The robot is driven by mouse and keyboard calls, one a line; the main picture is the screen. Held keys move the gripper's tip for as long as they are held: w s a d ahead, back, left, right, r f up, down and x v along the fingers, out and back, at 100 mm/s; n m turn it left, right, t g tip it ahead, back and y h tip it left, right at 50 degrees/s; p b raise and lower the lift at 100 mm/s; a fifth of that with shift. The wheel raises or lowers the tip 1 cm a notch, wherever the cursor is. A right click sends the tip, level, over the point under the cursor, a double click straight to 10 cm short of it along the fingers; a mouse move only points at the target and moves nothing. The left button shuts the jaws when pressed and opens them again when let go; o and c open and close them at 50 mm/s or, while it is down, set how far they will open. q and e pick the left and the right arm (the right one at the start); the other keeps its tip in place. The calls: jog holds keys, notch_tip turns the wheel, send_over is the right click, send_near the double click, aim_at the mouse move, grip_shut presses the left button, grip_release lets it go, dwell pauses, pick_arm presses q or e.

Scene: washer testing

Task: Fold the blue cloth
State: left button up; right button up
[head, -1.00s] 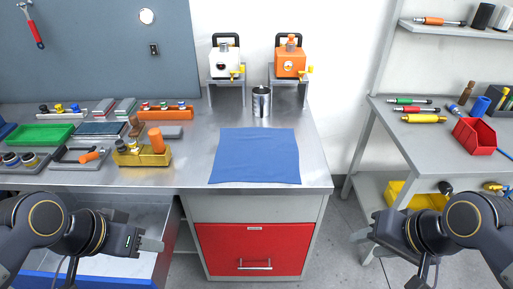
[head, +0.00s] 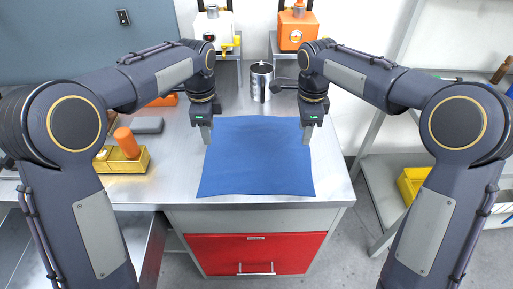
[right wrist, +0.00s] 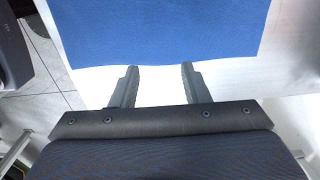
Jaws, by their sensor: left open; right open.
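The blue cloth (head: 257,160) lies flat and spread out on the steel worktop near its front edge. My left gripper (head: 205,136) is open at the cloth's far left corner, pointing down. My right gripper (head: 308,135) is open at the far right corner, pointing down. In the right wrist view the cloth (right wrist: 160,30) fills the top of the picture, and the open, empty fingers of the right gripper (right wrist: 156,70) appear just short of its edge. I cannot tell whether either gripper touches the cloth.
A metal cup (head: 261,80) stands behind the cloth. An orange machine (head: 297,30) and a white machine (head: 214,28) are on stands at the back. A yellow holder (head: 135,160) with an orange cylinder sits to the left. A red drawer (head: 257,254) is below the worktop.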

aim_at(212, 151)
pick_arm(q)
jog(key=shift+f, duration=3.05)
pick_arm(e)
jog(key=shift+f, duration=3)
jog(key=shift+f, duration=0.1)
pick_arm(q)
jog(key=shift+f, duration=0.2)
pick_arm(e)
jog(key=shift+f, duration=0.15)
pick_arm(q)
jog(key=shift+r, duration=0.1)
jog(key=shift+c, duration=0.8)
pick_arm(e)
jog(key=shift+c, duration=0.8)
pick_arm(q)
grip_shut()
pick_arm(e)
grip_shut()
